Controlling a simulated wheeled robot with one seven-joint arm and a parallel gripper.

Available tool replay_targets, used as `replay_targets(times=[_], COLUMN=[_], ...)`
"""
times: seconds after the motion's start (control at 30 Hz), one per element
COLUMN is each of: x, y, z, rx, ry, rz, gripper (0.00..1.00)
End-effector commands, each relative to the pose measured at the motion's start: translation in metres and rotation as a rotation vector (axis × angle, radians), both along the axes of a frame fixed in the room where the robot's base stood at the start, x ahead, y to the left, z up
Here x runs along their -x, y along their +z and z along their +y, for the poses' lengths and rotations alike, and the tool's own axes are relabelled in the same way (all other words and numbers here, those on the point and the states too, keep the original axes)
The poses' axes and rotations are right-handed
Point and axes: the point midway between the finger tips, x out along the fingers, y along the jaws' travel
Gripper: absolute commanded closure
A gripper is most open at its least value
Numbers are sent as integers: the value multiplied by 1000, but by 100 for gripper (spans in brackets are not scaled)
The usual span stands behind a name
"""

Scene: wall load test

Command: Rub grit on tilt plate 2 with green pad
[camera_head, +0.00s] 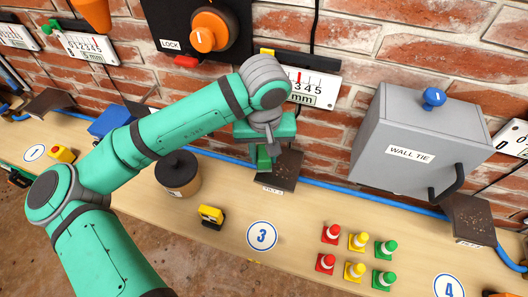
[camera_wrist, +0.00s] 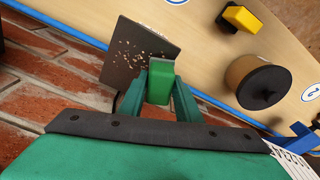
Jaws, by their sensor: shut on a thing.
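A dark tilt plate (camera_head: 286,172) leans at the wall side of the bench, with a small tag at its front edge that looks like "TILT 2". In the wrist view the plate (camera_wrist: 125,72) carries pale grit (camera_wrist: 138,50) scattered over its middle. My gripper (camera_head: 264,160) is shut on the green pad (camera_wrist: 161,78), which sits between the two green fingers in the wrist view. The pad is at the plate's edge, beside the grit, overlapping part of the plate in view. I cannot tell whether it touches the plate. The gripper hides part of the plate in the head view.
A round tan pot with a dark lid (camera_head: 178,174) and a yellow-black block (camera_head: 211,216) stand left of the plate. Small red, yellow and green cones (camera_head: 357,241) stand on the right. A grey "WALL TIE" box (camera_head: 415,140) and another gritty plate (camera_head: 466,215) are further right.

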Motion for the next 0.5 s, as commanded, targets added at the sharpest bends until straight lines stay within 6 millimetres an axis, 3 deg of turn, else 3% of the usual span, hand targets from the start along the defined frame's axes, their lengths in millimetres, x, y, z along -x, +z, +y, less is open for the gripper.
replay_targets(times=[0.5], x=[0], y=[-9], z=[0], rx=[0], ry=[0], rz=[1], gripper=[97])
